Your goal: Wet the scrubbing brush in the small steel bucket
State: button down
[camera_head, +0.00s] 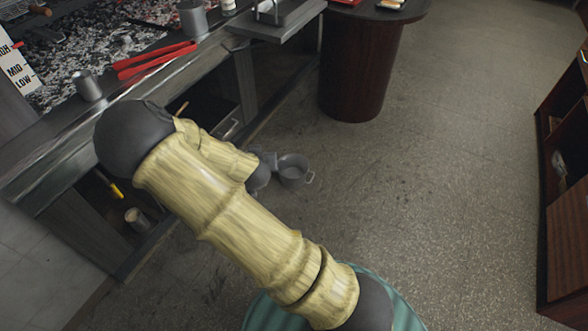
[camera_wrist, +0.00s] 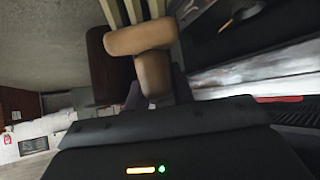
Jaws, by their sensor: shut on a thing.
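The bucket's contents cannot be told.
The grill counter (camera_head: 150,97) runs along the left, with red tongs (camera_head: 155,60) and a steel cup (camera_head: 88,85) on it. A wooden cabinet (camera_head: 563,215) is at right. The floor between is clear.

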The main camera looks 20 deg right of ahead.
jog(key=shift+f+b, duration=1.7)
jog(key=shift+f, duration=0.7)
jog(key=shift+d+f+b, duration=0.1)
jog(key=shift+f+b, duration=0.95)
jog(key=shift+f, duration=0.25)
notch_tip(320, 180, down, 42)
jog(key=b, duration=3.1)
jog(key=shift+f, duration=0.15)
